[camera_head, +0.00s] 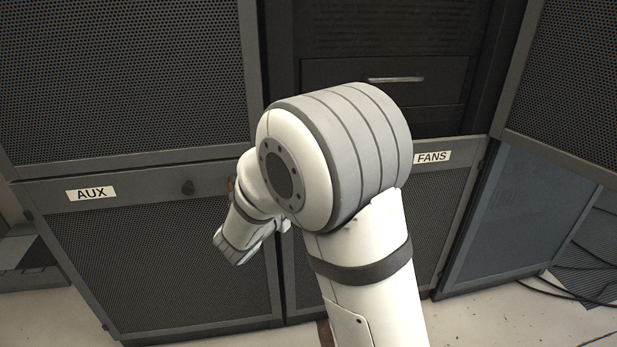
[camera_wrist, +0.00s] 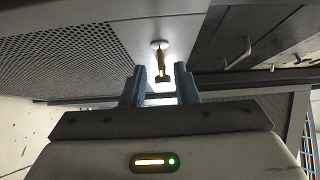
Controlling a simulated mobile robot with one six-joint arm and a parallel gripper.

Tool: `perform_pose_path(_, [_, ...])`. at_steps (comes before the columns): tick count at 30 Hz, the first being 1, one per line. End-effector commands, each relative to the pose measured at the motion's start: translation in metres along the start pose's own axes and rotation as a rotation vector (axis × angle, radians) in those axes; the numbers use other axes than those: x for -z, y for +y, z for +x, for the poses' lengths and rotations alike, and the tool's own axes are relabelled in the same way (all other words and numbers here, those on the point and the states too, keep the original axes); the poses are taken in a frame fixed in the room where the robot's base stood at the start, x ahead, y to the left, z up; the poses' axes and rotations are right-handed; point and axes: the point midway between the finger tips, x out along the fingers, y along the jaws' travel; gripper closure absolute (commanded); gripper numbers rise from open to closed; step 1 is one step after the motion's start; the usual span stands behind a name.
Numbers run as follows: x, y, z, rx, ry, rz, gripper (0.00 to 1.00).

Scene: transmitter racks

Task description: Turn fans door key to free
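The fans door (camera_head: 428,225) is a dark mesh panel with a FANS label (camera_head: 432,157) in the head view. My arm covers its left part, and the key cannot be made out there. My gripper (camera_wrist: 160,70) is open, with one blue-grey finger on each side of the key. Visible gaps lie between the key and both fingers. In the head view my gripper is mostly hidden behind my arm.
A drawer front with a light handle (camera_head: 396,79) is above. An open mesh door (camera_head: 570,80) stands at the right. Cables (camera_head: 575,290) lie on the floor at the right.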

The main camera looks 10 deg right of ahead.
Motion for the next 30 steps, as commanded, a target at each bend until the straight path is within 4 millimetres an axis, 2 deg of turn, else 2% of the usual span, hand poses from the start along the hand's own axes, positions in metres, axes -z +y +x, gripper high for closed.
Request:
perform_pose_path(3, [-0.001,-0.002,-0.022,0.0,-0.004,-0.002,0.73])
perform_pose_path(7, [0.0,-0.001,-0.037,0.0,-0.002,-0.001,0.73])
perform_pose_path(12, [0.0,0.0,-0.043,0.0,0.0,-0.002,0.73])
perform_pose_path(20, [0.0,-0.001,-0.043,-0.002,-0.003,-0.002,0.73])
perform_pose_path(23, [-0.003,-0.015,-0.038,-0.025,-0.038,-0.011,0.73])
perform_pose_path(25, [-0.009,-0.033,-0.032,-0.059,-0.101,-0.032,0.73])
perform_pose_path(30, [-0.028,-0.094,-0.023,-0.166,-0.365,-0.162,0.73])
